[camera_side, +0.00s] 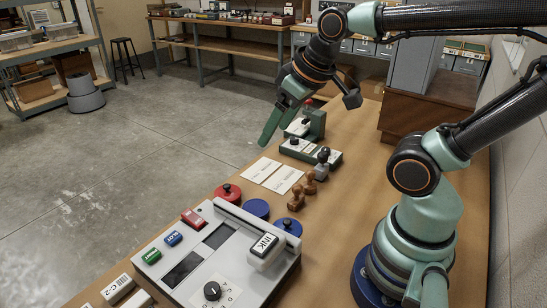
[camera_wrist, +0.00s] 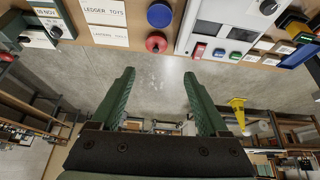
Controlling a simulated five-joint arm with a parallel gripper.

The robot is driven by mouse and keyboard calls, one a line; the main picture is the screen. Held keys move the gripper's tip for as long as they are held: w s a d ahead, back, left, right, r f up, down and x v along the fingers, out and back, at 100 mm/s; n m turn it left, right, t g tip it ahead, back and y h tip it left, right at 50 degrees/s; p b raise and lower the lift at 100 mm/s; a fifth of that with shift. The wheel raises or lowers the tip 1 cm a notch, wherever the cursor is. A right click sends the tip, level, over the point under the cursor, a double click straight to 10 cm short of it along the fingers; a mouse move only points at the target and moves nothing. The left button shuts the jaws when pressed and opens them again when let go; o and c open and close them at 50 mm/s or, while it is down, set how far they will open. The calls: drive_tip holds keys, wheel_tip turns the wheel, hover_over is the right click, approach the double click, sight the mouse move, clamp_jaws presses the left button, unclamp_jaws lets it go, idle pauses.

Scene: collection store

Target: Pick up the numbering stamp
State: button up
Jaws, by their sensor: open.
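I cannot tell for sure which device is the numbering stamp. A green upright device with a red knob (camera_side: 317,124) stands near the bench's far left edge. A low green and grey device with a black knob (camera_side: 309,151) lies just nearer. A small dark-knobbed stamp (camera_side: 322,166) stands by it, with wooden-handled stamps (camera_side: 296,199) closer. My gripper (camera_side: 270,135) points down past the bench's left edge, left of the green devices, and touches none of them. In the wrist view my gripper (camera_wrist: 158,73) has its fingers wide apart, with only floor between them.
Two printed cards (camera_side: 272,175), a red round pad (camera_side: 228,193) and blue pads (camera_side: 256,208) lie mid-bench. A large grey console (camera_side: 215,256) with an ink block (camera_side: 264,250) fills the near end. A brown cabinet (camera_side: 428,110) stands at the back right.

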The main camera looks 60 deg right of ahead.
drive_tip(key=w+d+f+n+g+h, duration=0.1)
drive_tip(key=d+f+n+g, duration=0.1)
drive_tip(key=d+n, duration=0.3)
drive_tip(key=w+d+f+n+g, duration=0.1)
drive_tip(key=w+d+f+n, duration=0.15)
drive_tip(key=d, duration=0.45)
drive_tip(key=n+g+y, duration=0.1)
drive_tip(key=n+g, duration=0.2)
drive_tip(key=n, duration=0.5)
hover_over(322, 164)
wheel_tip(322, 164, down, 6)
drive_tip(key=shift+f, duration=0.25)
drive_tip(key=shift+s+d+f, duration=0.1)
drive_tip(key=shift+f, duration=0.2)
wheel_tip(322, 164, down, 5)
drive_tip(key=shift+f, duration=0.1)
drive_tip(key=shift+w+d+f, duration=0.1)
drive_tip(key=shift+f, duration=1.5)
drive_tip(key=shift+w+f, duration=0.1)
drive_tip(key=shift+f, duration=1.45)
clamp_jaws()
